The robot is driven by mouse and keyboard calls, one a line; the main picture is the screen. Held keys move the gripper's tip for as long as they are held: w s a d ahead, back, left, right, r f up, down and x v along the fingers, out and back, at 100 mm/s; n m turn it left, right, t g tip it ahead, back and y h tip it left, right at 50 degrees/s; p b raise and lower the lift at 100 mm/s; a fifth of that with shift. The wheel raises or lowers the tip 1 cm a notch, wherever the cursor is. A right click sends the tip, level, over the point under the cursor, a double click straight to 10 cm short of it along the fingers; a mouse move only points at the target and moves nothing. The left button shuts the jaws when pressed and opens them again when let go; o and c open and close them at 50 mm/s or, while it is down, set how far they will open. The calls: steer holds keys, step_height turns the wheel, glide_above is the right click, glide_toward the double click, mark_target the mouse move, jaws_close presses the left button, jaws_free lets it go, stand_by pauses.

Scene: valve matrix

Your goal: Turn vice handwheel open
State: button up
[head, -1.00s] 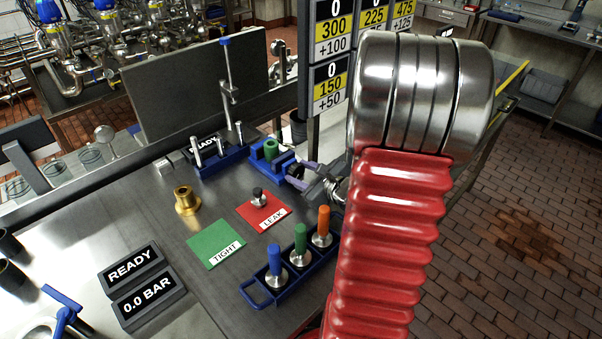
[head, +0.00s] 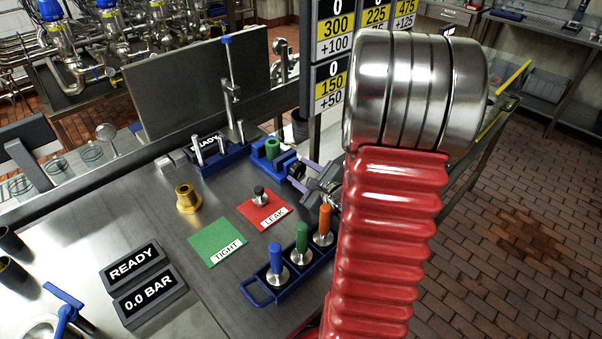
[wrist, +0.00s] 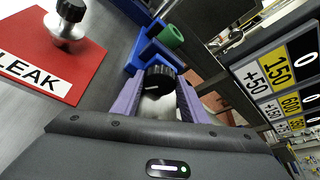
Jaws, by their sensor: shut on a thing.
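The blue vice (head: 268,157) stands on the bench near its back edge and holds a green cylinder (head: 272,148). Its black ridged handwheel (head: 296,169) faces my gripper; in the wrist view the handwheel (wrist: 158,79) sits between the purple fingers, with the vice (wrist: 143,52) and green cylinder (wrist: 171,36) beyond. My gripper (head: 297,177) is shut on the handwheel, a finger on either side. In the wrist view the fingers (wrist: 157,88) look tilted relative to the vice. My red and metal arm hides the bench to the right.
Near my gripper are the red LEAK mat (head: 264,214) with a dark-knobbed metal piece (head: 259,195), and a blue rack (head: 292,268) with blue, green and orange handled plugs. A green TIGHT mat (head: 217,241), brass fitting (head: 187,199) and READY display (head: 133,265) stand leftward.

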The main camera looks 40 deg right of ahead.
steer(key=o, duration=1)
steer(key=shift+o, duration=0.2)
steer(key=shift+r, duration=0.15)
step_height(320, 180, up, 10)
steer(key=shift+f, duration=0.2)
